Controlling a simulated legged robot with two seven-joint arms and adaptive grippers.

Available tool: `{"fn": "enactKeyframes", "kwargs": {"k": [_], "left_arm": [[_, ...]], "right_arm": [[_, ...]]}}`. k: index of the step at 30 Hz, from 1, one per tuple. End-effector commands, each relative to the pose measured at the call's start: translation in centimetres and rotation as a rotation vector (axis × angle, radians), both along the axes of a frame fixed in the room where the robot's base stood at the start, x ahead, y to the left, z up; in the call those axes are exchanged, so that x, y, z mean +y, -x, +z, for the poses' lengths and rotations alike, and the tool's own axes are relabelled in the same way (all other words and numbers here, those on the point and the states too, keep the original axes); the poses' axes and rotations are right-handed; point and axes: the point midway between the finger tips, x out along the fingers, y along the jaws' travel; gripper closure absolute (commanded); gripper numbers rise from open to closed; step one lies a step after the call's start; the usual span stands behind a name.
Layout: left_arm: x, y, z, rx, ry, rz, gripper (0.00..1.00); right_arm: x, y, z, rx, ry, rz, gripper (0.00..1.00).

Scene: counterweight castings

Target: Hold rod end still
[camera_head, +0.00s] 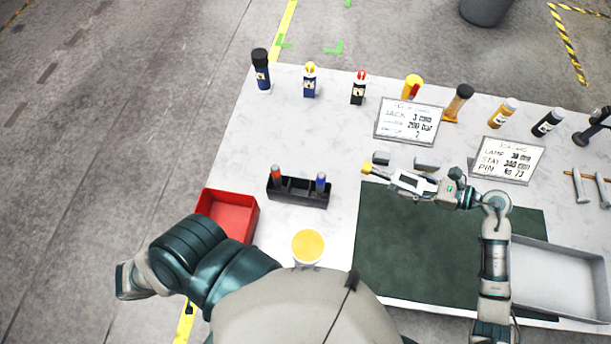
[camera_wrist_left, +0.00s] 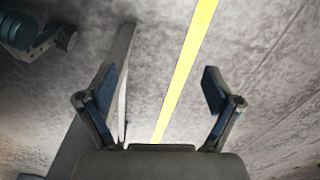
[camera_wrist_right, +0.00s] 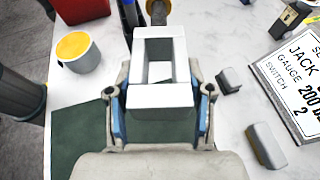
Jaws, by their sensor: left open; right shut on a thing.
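My right gripper (camera_head: 418,185) is shut on a white, frame-shaped piece (camera_head: 407,181) with a yellow end (camera_head: 367,168), above the table near the green mat's back edge. In the right wrist view the gripper (camera_wrist_right: 162,105) has a finger on each side of the white piece (camera_wrist_right: 160,95), which has a rectangular opening. A brass-coloured end (camera_wrist_right: 157,11) shows beyond it. I cannot tell for certain which part is the rod end. My left gripper (camera_wrist_left: 157,95) is open and empty over the floor, left of the table; its fingers are not clear in the head view.
The dark green mat (camera_head: 400,250) is bare in front. Two grey blocks (camera_head: 427,164) (camera_head: 381,158) and two signs (camera_head: 408,121) (camera_head: 506,158) stand behind. A black rack (camera_head: 298,193), red bin (camera_head: 228,213), yellow-topped cup (camera_head: 308,246) and grey tray (camera_head: 560,278) stand around. Several bottles line the back.

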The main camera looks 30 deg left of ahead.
Motion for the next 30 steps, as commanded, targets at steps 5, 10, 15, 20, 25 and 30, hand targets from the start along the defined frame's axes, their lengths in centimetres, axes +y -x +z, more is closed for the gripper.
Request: {"fn": "enactKeyframes", "kwargs": {"k": [5,10,15,20,25,30], "left_arm": [[-7.4,-6.3,-4.0,-0.076,-0.002,-0.263,0.1],[-14.7,-10.1,-6.2,-0.094,-0.006,-0.516,0.1],[-19.6,-12.0,-7.1,-0.094,0.001,-0.68,0.1],[-21.0,-12.5,-7.2,-0.094,0.004,-0.733,0.1],[-21.0,-12.5,-7.2,-0.094,0.004,-0.735,0.1],[-21.0,-12.5,-7.2,-0.095,0.003,-0.734,0.1]], "right_arm": [[0.1,-0.1,0.1,-0.001,-0.003,-0.001,1.0],[0.1,-0.1,0.1,-0.001,-0.002,-0.001,1.0],[0.1,0.0,0.1,-0.002,-0.002,0.0,1.0],[0.1,0.0,0.1,-0.002,-0.002,0.0,1.0],[0.1,0.0,0.1,-0.002,-0.002,0.0,1.0],[0.1,0.0,0.2,-0.003,-0.004,0.0,1.0]]}}
